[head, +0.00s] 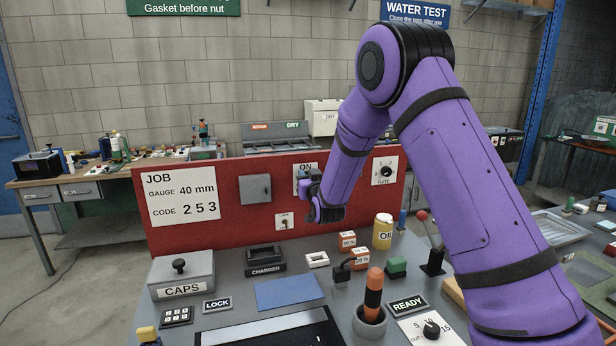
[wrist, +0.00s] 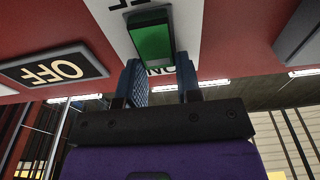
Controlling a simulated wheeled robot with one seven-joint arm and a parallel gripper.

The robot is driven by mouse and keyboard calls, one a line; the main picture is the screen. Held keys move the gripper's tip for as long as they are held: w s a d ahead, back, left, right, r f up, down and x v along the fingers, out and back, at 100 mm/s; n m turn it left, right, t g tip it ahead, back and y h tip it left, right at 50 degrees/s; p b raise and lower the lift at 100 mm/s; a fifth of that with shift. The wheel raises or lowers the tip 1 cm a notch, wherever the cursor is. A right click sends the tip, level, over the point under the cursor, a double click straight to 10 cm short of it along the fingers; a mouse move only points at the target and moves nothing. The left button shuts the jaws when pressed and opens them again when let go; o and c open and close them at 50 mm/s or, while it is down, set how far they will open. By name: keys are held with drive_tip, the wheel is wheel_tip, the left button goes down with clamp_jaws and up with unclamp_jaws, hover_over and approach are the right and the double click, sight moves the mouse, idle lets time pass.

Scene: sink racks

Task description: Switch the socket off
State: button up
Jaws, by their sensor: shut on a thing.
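A white plate (head: 299,172) marked ON is on the red panel (head: 220,222) in the head view, partly hidden by my gripper (head: 306,188). In the wrist view the plate (wrist: 190,25) carries a green switch (wrist: 150,38) that stands out from it. My gripper's two blue fingers (wrist: 161,75) are at either side of the green switch's near end, shut on it. A dark OFF sign (wrist: 52,69) shows at the left in the wrist view; I cannot make it out in the head view, where my arm covers that area.
A grey box (head: 255,189) is on the panel left of the ON plate, with a small white switch plate (head: 284,221) below. A rotary dial (head: 386,170) is to the right. Bottles, blocks and a lever (head: 430,240) crowd the bench right of centre.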

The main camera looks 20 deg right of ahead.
drive_tip(key=shift+s+f+t, duration=0.15)
drive_tip(key=shift+f+t, duration=0.05)
drive_tip(key=shift+t, duration=0.8)
drive_tip(key=o, duration=0.9)
drive_tip(key=shift+s, duration=0.1)
drive_tip(key=v, duration=1)
drive_tip(key=shift+s+f, duration=0.1)
drive_tip(key=shift+s, duration=0.2)
